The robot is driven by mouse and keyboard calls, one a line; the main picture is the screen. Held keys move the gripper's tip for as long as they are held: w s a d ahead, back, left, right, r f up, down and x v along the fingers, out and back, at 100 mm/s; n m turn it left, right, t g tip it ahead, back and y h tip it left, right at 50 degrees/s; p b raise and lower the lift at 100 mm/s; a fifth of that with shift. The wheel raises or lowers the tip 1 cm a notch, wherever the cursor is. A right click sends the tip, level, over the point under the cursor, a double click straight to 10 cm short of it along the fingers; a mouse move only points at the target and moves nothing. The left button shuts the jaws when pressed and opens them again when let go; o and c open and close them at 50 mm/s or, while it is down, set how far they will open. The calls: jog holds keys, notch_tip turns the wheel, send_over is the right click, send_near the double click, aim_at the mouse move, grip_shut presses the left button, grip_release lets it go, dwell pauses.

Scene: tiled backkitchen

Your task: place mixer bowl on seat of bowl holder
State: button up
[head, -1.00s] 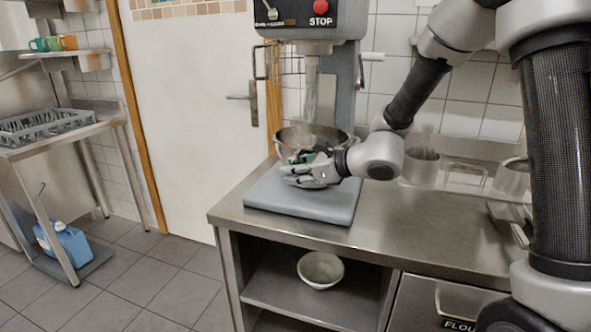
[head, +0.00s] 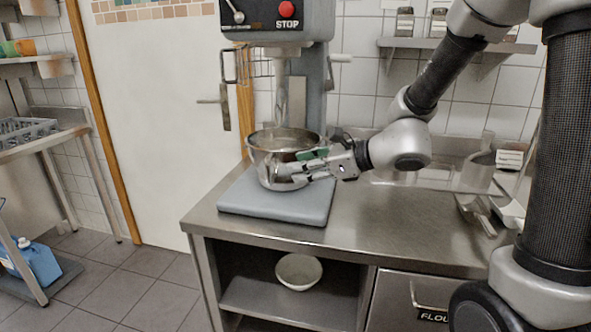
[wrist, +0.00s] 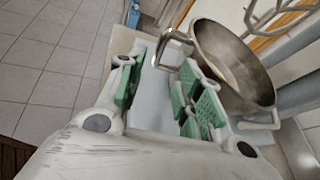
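The steel mixer bowl (head: 270,162) is upright under the mixer head, above the grey mixer foot (head: 240,198). It also shows in the wrist view (wrist: 232,60), with a loop handle (wrist: 172,46) at its side. My gripper (head: 308,168) is at the bowl's front right, low along its wall. In the wrist view my gripper (wrist: 160,88) has its green-padded fingers apart, with nothing clearly between them. The bowl is beyond the right finger; touching cannot be told. The bowl holder's seat is hidden behind the bowl and gripper, so contact there cannot be judged.
The mixer head (head: 278,20) and wire guard (head: 240,66) are above the bowl. The steel counter (head: 390,225) is clear to the right of the foot. A white bowl (head: 299,271) is on the shelf below. Containers (head: 482,170) stand at the back right.

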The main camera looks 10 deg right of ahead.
jog(key=s+d+r+n+g+h, duration=0.15)
jog(key=s+d+n+g, duration=0.4)
jog(key=s+n, duration=0.75)
jog(key=s+d+r+n+t+h, duration=0.1)
jog(key=s+d+n+h, duration=0.4)
jog(key=d, duration=0.5)
jog(key=s+d+r+n+t+h, duration=0.1)
jog(key=s+d+n+h, duration=0.3)
jog(key=d, duration=0.7)
jog(key=shift+s+d+r+n+h, duration=0.15)
jog(key=shift+s+r+n+h, duration=0.2)
jog(key=shift+r+n, duration=0.15)
